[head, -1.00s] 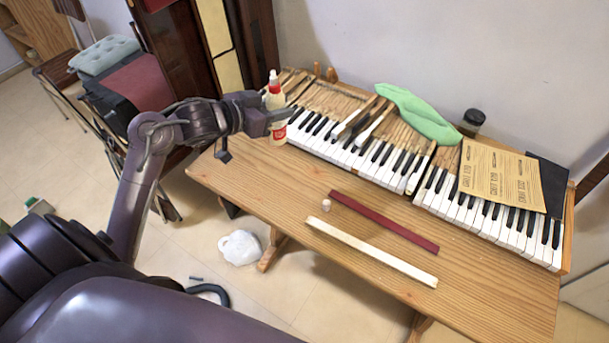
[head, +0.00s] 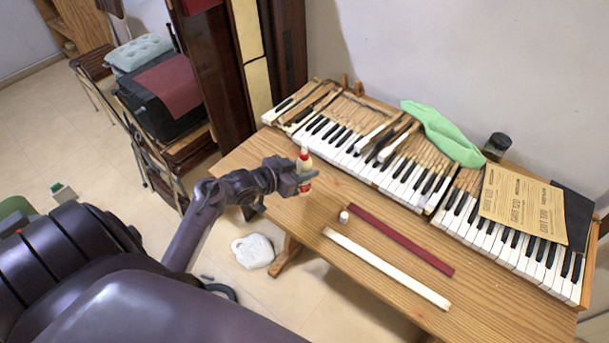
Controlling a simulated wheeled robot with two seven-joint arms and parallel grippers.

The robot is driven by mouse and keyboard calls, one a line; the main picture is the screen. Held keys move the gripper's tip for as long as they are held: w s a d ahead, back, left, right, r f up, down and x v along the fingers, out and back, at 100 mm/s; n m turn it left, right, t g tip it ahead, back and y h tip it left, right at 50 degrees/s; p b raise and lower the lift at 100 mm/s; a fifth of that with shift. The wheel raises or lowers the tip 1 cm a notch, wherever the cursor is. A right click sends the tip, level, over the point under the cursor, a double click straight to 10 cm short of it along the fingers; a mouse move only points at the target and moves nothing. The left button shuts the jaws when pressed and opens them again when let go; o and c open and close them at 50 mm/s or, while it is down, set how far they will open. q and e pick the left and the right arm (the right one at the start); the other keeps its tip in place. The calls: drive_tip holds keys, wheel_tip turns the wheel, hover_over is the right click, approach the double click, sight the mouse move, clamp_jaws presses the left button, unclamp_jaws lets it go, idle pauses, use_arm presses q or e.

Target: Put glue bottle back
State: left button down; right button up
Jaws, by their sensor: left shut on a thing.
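The glue bottle (head: 304,167) is a small cream-coloured bottle with a red tip and a red label, standing roughly upright in my left gripper (head: 308,178). The gripper is shut on it over the left part of the wooden table (head: 350,285), in front of the keyboard. The fingers hide part of the bottle, and I cannot tell whether its base touches the table. My right gripper is not in view.
Piano keys (head: 375,165) with several loose keys run along the back. A red strip (head: 400,240), a white strip (head: 385,267) and a small white cap (head: 344,216) lie in front.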

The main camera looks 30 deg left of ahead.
use_arm(q)
wheel_tip(320, 180, down, 2)
drive_tip(key=shift+f, duration=0.6)
drive_tip(key=c, duration=1.1)
unclamp_jaws()
drive_tip(key=shift+o, duration=0.3)
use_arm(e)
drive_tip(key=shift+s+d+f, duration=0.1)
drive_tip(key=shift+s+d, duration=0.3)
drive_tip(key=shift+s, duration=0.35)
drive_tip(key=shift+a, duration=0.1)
